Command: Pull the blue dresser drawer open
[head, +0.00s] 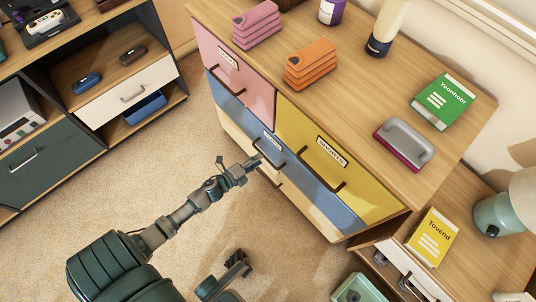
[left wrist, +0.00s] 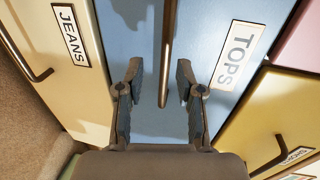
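The blue drawer (head: 318,195) is in the middle row of the wooden dresser and looks flush with its front. In the left wrist view the drawer face (left wrist: 130,40) carries a TOPS label (left wrist: 236,55) to the right of its thin dark handle (left wrist: 167,60). My left gripper (head: 255,162) is at the drawer's handle, partly covering it in the head view. Its two fingers (left wrist: 158,75) are open, one on each side of the handle, with gaps visible. My right gripper (head: 237,262) is low over the carpet, away from the dresser; its finger opening is unclear.
A pink drawer (head: 235,80) and a yellow drawer (head: 325,160) lie above the blue one, and a cream JEANS drawer (left wrist: 35,50) below. Carpet (head: 165,175) in front is clear. A nightstand (head: 475,200) stands right.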

